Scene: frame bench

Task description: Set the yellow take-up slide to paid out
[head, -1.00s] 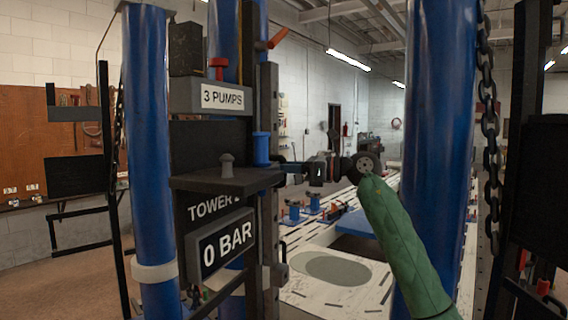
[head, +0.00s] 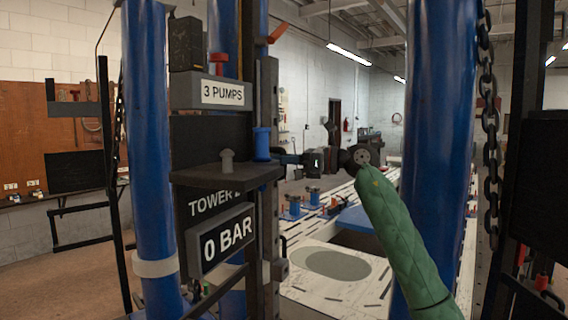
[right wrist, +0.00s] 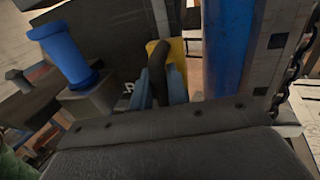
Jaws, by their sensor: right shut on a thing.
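The yellow slide (right wrist: 178,52) shows only as a small patch in the right wrist view, behind my fingers and a dark curved handle (right wrist: 157,72). My right gripper (right wrist: 168,84) is shut at this dark handle in front of the yellow piece; its exact grip is partly hidden. In the head view my right gripper (head: 284,158) reaches in from the right to the tower's post, just right of a blue spool-shaped knob (head: 262,143). I cannot make out the yellow slide there. My left gripper is not in view.
The tower carries a "3 PUMPS" sign (head: 222,94), a "0 BAR" sign (head: 228,240) and a dark shelf (head: 226,175) with a grey knob. Blue columns (head: 432,150) stand on both sides. A chain (head: 488,120) hangs at the right.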

